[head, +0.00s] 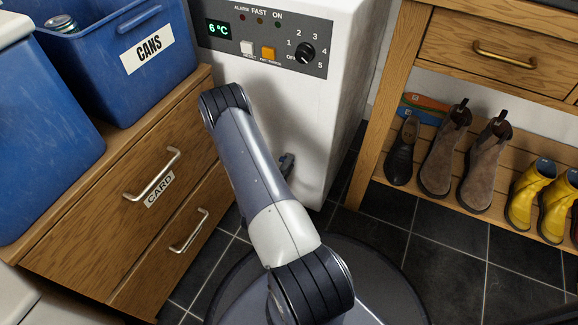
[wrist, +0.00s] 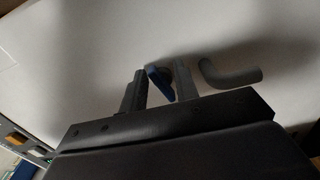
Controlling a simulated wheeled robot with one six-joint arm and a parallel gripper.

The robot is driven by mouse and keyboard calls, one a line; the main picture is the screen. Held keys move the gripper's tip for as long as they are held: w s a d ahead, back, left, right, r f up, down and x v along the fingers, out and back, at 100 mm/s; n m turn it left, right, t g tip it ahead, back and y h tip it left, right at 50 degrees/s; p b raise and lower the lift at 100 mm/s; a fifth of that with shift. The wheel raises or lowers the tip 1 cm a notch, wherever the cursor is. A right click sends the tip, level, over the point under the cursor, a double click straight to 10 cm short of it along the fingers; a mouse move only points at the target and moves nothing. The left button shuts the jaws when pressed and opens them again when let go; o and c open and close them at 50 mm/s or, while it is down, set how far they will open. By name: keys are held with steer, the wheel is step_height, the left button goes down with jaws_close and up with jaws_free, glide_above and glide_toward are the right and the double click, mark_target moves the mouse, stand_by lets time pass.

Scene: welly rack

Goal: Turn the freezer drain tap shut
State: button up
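The white freezer (head: 350,75) stands at top centre in the head view, its control panel (head: 265,38) reading 6 °C. The blue lever of the drain tap (wrist: 161,83) shows in the wrist view against the white freezer wall. A grey bent spout or pipe (wrist: 230,76) is just right of it. My gripper (wrist: 158,86) is open, with one finger on each side of the blue lever. The lever is slanted and lies nearer the right finger; I cannot tell whether they touch. In the head view my arm hides most of the gripper and tap.
A wooden drawer unit (head: 110,205) with blue crates (head: 125,60) on top stands close on the left. A wooden bench (head: 395,75) with shoes and boots (head: 446,150) on its shelf is on the right. Dark tiled floor (head: 440,245) is clear in front of the bench.

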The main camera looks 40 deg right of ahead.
steer(key=shift+s, duration=0.1)
steer(key=v, duration=1)
steer(key=shift+a, duration=0.35)
